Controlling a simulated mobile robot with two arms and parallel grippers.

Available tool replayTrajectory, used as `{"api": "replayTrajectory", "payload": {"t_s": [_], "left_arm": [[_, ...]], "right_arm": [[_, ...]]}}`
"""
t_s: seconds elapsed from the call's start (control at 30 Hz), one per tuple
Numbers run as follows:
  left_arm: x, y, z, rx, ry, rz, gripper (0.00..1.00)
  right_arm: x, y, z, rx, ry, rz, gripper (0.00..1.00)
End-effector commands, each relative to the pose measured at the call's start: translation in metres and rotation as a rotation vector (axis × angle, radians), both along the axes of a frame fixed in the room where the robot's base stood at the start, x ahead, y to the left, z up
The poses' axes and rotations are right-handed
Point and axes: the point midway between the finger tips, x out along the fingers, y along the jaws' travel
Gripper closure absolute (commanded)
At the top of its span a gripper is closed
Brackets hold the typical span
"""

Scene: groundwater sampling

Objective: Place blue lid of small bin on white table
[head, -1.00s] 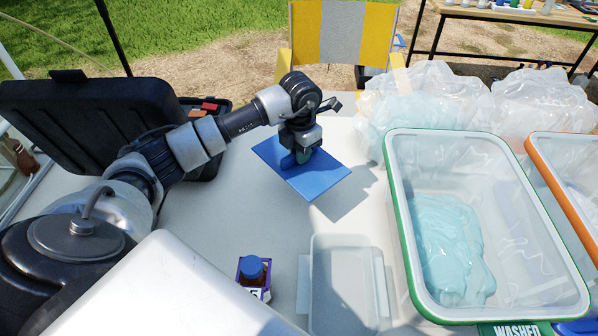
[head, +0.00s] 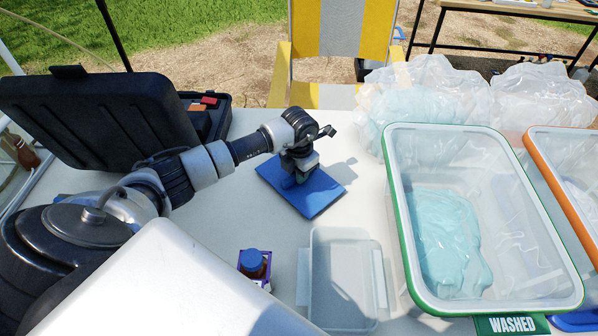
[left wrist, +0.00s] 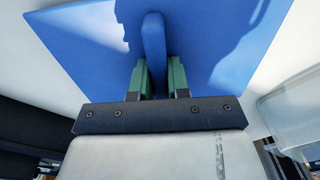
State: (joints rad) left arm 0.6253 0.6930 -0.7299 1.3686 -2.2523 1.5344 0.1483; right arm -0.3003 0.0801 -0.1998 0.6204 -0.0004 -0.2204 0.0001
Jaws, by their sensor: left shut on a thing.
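The blue lid (head: 320,194) is a flat square plate at or just above the white table (head: 235,225), near the table's middle; I cannot tell if it touches. My left gripper (head: 300,172) is above it, shut on the raised handle of the lid. In the left wrist view, the green fingers (left wrist: 156,80) sit on both sides of the blue handle (left wrist: 153,45), with the lid (left wrist: 90,40) spread beyond. The small clear bin (head: 342,285) stands open at the front, below the lid in the picture. My right gripper is not in view.
A large green-rimmed bin (head: 402,220) with pale blue bags stands on the right, marked WASHED. An orange-rimmed bin (head: 560,165) is beside it. Clear bags (head: 430,95) lie behind. A black case (head: 95,120) stands open at left. A blue-capped bottle (head: 252,262) is near the front.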

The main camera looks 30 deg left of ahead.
Motion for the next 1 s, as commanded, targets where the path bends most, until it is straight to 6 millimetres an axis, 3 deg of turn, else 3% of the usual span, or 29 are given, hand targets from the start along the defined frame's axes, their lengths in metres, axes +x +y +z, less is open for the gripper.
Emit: {"api": "replayTrajectory", "payload": {"t_s": [0.13, 0.17, 0.3, 0.67, 0.87, 1.0], "left_arm": [[0.000, 0.000, -0.004, 0.000, 0.000, 0.000, 1.00], [0.000, 0.000, -0.003, 0.000, 0.000, 0.000, 0.79], [0.000, 0.000, -0.003, 0.000, 0.001, 0.000, 0.58], [0.000, 0.000, 0.001, 0.000, 0.000, 0.000, 0.58], [0.000, 0.000, 0.023, 0.000, -0.001, 0.000, 0.58], [0.000, 0.000, 0.050, 0.001, -0.001, 0.001, 0.58]], "right_arm": [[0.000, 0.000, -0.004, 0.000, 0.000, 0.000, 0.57], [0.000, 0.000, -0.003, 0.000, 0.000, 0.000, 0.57], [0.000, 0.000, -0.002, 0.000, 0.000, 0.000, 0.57], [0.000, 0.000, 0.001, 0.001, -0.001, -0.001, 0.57], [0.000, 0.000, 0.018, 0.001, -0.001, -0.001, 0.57], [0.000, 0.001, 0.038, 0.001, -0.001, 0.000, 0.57]]}}
